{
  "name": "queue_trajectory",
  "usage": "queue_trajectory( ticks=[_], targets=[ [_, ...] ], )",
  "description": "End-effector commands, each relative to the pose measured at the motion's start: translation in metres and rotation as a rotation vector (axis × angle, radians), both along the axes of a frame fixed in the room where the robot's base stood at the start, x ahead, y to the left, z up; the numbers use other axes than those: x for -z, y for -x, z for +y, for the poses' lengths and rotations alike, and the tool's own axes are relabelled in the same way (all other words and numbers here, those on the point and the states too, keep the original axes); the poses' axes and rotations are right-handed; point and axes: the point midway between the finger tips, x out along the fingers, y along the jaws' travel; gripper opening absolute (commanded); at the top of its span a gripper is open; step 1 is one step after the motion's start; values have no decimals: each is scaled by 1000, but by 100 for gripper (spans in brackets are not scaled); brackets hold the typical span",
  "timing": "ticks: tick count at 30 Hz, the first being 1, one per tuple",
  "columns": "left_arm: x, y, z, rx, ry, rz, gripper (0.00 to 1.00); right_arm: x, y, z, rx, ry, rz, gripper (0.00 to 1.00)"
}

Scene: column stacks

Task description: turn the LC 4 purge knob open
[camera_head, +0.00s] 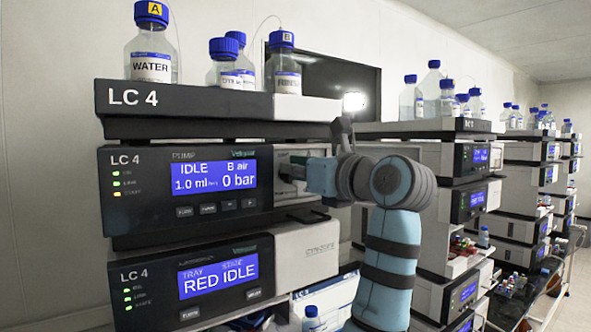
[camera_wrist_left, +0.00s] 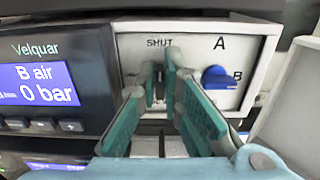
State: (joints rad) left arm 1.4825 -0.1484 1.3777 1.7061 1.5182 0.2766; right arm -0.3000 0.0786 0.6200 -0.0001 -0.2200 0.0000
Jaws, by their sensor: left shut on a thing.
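The LC 4 pump module (camera_head: 178,190) shows IDLE, B air and 0 bar on its blue screen. My left gripper (camera_head: 293,172) is at the pale panel on its right side. In the left wrist view, my left gripper (camera_wrist_left: 160,82) has its teal fingers closed on the purge knob, just below the word SHUT. The fingers hide most of the knob, so its exact angle cannot be told. A blue selector knob (camera_wrist_left: 219,78) with marks A and B sits to the right, apart from the fingers. My right gripper is not in view.
The LC 4 top tray (camera_head: 190,102) carries bottles, including the WATER bottle (camera_head: 150,62). More instrument stacks (camera_head: 470,160) stand to the right. A pale panel (camera_wrist_left: 290,105) stands close on the gripper's right.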

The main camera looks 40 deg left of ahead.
Motion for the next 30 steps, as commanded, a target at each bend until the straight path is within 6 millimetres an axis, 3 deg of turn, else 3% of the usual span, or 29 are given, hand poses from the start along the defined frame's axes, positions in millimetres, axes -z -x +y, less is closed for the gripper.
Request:
queue_trajectory(
  ticks=[14, 30],
  targets=[
    [1, 2, 1, 0, 41, -133, 0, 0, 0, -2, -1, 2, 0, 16],
    [3, 7, 2, 1, 181, -597, 0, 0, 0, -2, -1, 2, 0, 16]
  ],
)
